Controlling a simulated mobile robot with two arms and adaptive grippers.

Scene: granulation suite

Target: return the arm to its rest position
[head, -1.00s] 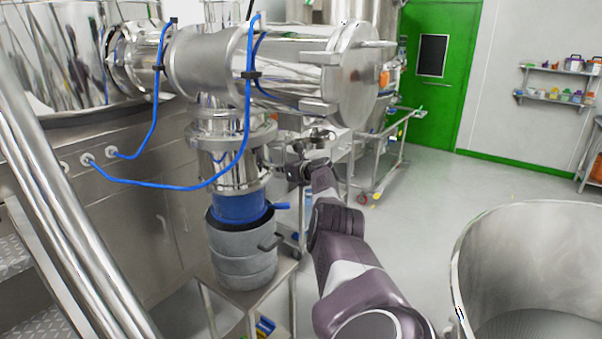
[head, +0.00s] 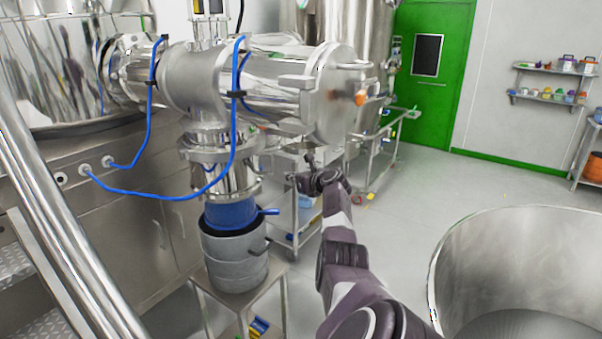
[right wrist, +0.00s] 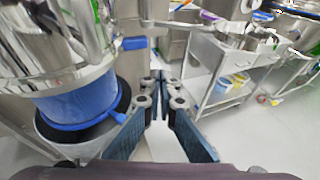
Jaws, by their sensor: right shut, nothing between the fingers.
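My right arm reaches forward from the bottom of the head view. Its gripper (head: 308,168) is at the far end of the arm, shut and empty, in the air to the right of the steel outlet pipe and the grey container. In the right wrist view the shut fingers (right wrist: 159,80) point away over the floor, with nothing between them. My left arm and gripper are in neither current view.
A grey container (head: 236,262) with a blue sleeve (head: 231,215) stands on a small steel stand to the left. A large steel bin (head: 470,265) is at the right. A steel cart (right wrist: 215,72) stands ahead. Floor between the bin and cart is clear.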

